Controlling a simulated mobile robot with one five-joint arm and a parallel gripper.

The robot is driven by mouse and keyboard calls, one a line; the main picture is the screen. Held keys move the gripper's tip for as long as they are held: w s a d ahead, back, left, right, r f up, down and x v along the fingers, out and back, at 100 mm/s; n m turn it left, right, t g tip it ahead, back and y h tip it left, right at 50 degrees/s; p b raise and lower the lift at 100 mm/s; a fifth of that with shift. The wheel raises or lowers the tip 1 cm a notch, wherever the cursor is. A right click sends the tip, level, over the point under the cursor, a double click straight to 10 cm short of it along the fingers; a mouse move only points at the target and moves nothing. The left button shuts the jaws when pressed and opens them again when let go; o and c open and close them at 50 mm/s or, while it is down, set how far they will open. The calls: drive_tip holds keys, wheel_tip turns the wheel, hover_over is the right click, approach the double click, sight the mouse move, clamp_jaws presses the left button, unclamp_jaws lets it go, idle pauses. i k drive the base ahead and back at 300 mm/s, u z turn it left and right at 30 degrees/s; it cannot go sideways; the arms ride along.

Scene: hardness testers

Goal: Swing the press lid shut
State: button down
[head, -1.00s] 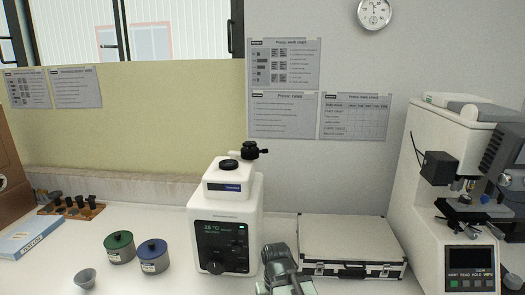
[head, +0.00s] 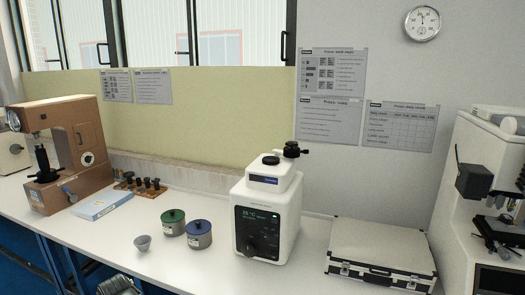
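A white mounting press (head: 266,215) stands on the bench in the middle of the head view, with a lit display and a dark dial on its front. Its top block (head: 273,178) carries a black round cap (head: 270,160) and, at the back right, a black knob (head: 291,149) with a short side handle. I cannot tell clearly from here how the lid sits. Only a grey part of my arm shows at the bottom left edge, well left of and in front of the press. My gripper's fingers are not visible.
Green-lidded (head: 173,222) and blue-lidded (head: 198,234) tins and a small grey cup (head: 143,243) stand left of the press. A silver case (head: 381,250) lies to its right. A brown tester (head: 82,150) is at far left, a white tester (head: 480,215) at far right.

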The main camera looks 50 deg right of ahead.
sight(294, 153)
drive_tip(key=u, duration=0.25)
drive_tip(key=k, duration=1.4)
drive_tip(key=z, duration=1)
drive_tip(key=i, duration=0.8)
